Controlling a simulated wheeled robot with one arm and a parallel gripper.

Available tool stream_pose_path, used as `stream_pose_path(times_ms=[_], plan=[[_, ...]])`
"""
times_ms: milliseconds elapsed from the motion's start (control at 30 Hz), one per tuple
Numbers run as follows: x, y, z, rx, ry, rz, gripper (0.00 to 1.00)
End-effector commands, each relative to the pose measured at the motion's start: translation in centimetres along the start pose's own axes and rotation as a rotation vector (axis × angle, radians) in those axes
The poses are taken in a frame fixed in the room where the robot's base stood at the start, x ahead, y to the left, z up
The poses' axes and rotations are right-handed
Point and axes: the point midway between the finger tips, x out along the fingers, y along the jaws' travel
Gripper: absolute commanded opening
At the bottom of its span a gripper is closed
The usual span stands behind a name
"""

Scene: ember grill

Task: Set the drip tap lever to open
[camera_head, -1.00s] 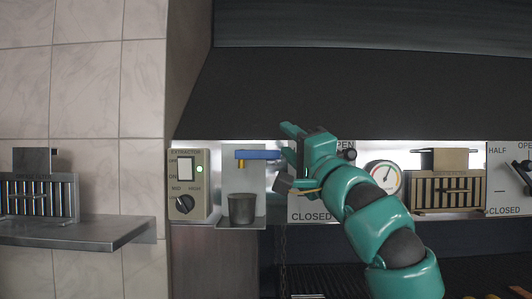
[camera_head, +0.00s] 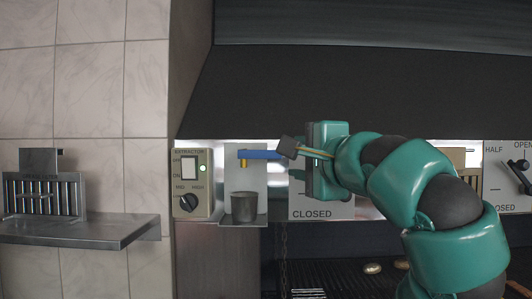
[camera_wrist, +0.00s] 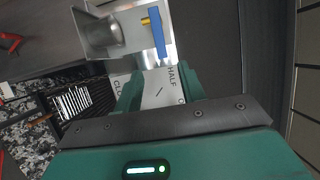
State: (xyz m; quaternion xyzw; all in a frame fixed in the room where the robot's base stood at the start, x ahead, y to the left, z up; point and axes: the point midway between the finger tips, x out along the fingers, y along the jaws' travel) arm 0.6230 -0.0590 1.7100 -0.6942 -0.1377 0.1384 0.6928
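The drip tap's blue lever (camera_head: 262,154) lies level in the head view, with a yellow piece (camera_head: 243,161) at its left end, above a dark cup (camera_head: 244,207). The lever (camera_wrist: 160,36) and yellow piece (camera_wrist: 147,21) also show in the wrist view, ahead of the fingers. My gripper (camera_wrist: 157,82) is open and empty in the wrist view, its teal fingers apart with the white HALF/CLOSED panel seen between them. In the head view my gripper is just right of the lever, its fingertips mostly hidden. I see no contact with the lever.
An extractor switch box (camera_head: 192,184) stands left of the tap. The white panel (camera_head: 312,213) marked CLOSED is partly behind my gripper. A steel shelf (camera_head: 80,229) with a striped unit juts out at left. Another labelled panel (camera_head: 507,180) stands at right. A dark hood overhangs above.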

Motion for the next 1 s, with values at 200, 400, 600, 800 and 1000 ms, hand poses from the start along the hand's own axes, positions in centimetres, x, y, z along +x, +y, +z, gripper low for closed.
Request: stream_pose_path(times_ms=[200,400,600,800,1000], plan=[[1.4,-0.3,0.0,0.0,-0.002,0.001,0.4],[2.7,-0.2,0.1,-0.002,-0.002,0.001,0.4],[3.5,-0.1,-0.1,0.0,0.0,0.001,0.4],[4.9,-0.3,0.0,0.004,-0.002,0.004,0.4],[7.7,-0.3,0.0,0.004,-0.001,0.005,0.4]])
